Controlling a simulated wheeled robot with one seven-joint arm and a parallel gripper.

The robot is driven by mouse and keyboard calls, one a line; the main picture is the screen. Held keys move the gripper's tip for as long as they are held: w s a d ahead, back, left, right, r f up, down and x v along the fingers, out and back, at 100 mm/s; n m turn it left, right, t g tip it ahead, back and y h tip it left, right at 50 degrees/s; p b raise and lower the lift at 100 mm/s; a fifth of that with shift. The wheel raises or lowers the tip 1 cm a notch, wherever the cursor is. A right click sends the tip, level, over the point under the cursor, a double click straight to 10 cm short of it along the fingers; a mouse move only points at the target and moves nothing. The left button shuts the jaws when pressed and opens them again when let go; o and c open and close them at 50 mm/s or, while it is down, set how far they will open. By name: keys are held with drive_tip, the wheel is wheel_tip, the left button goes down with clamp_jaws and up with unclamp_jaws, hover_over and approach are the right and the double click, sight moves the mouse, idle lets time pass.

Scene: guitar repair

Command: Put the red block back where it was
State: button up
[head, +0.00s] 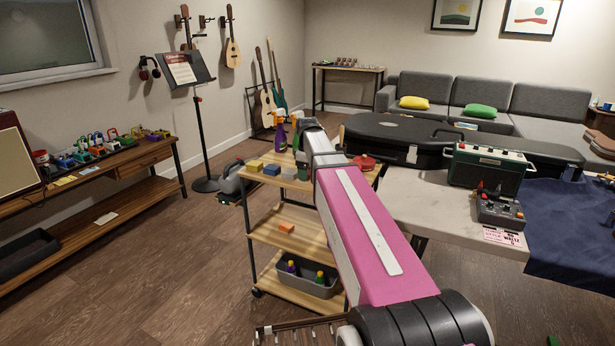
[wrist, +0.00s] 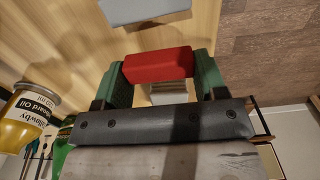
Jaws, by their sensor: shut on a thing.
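In the wrist view my gripper (wrist: 160,74) has its green fingers shut on the ends of a red block (wrist: 158,64). The block lies crosswise between them, over or near a pale wooden top (wrist: 75,40). I cannot tell whether it touches the wood. A blue-grey block (wrist: 145,10) lies just beyond it. In the head view my pink arm reaches over the wooden cart (head: 275,184) and hides the held block. A yellow block (head: 254,165), a blue block (head: 272,169), a greyish block (head: 289,172) and a green block (head: 303,174) stand in a row on its top.
An oil bottle (wrist: 24,115) stands left of my gripper in the wrist view. Spray bottles (head: 279,135) stand at the cart's back. The middle shelf holds an orange block (head: 286,228), the bottom shelf a grey bin (head: 312,282). A bench (head: 425,200) stands to the right.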

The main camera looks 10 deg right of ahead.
drive_tip(key=shift+f, duration=0.75)
drive_tip(key=shift+f, duration=0.15)
drive_tip(key=o, duration=1)
wheel_tip(320, 180, up, 12)
drive_tip(key=shift+r, duration=0.2)
